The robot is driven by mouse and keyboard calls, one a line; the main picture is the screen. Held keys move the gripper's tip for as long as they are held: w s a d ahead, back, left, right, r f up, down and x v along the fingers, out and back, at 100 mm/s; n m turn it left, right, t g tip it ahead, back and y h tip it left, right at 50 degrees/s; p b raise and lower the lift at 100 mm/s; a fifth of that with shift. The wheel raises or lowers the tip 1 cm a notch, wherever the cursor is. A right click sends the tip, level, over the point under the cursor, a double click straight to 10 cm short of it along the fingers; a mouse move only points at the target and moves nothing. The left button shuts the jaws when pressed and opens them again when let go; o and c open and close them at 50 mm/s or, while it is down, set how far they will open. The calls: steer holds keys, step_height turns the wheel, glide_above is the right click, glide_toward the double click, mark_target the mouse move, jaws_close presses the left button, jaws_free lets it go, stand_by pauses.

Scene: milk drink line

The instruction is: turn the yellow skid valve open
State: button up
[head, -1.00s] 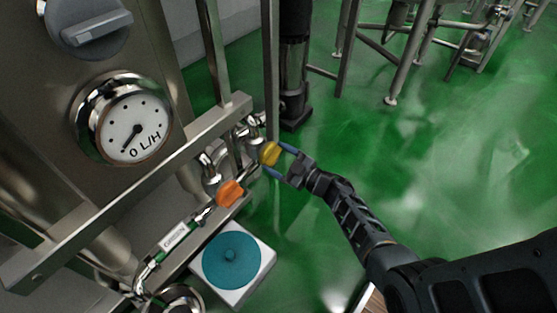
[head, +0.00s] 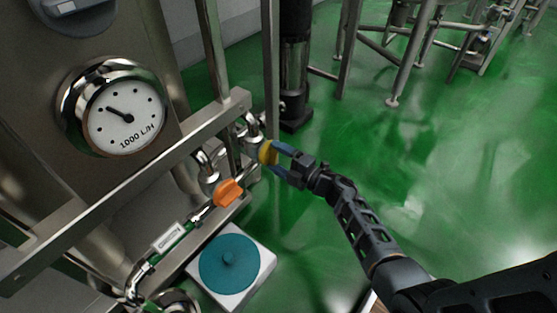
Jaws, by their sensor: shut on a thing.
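The yellow skid valve (head: 268,152) is a small yellow handle on the steel pipework of the skid, near the middle of the head view. My gripper (head: 275,158) reaches it from the right, with its blue fingers shut on the handle. The fingers hide part of the handle, so its exact angle is hard to tell. The round dial gauge (head: 127,117) on the skid panel reads "1000 L/H", with its needle pointing to the upper left.
An orange valve handle (head: 228,192) sits on the pipe just left of and below the yellow one. A white box with a teal disc (head: 229,263) stands on the floor below. A steel frame bar (head: 130,190) crosses the skid. Green floor is open at right.

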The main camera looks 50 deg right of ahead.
steer(key=shift+n, duration=1)
steer(key=o, duration=0.9)
steer(key=shift+o, duration=0.2)
steer(key=shift+s, duration=0.1)
steer(key=s+p, duration=0.2)
steer(key=s, duration=0.5)
steer(key=shift+s, duration=0.3)
steer(key=shift+d, duration=0.1)
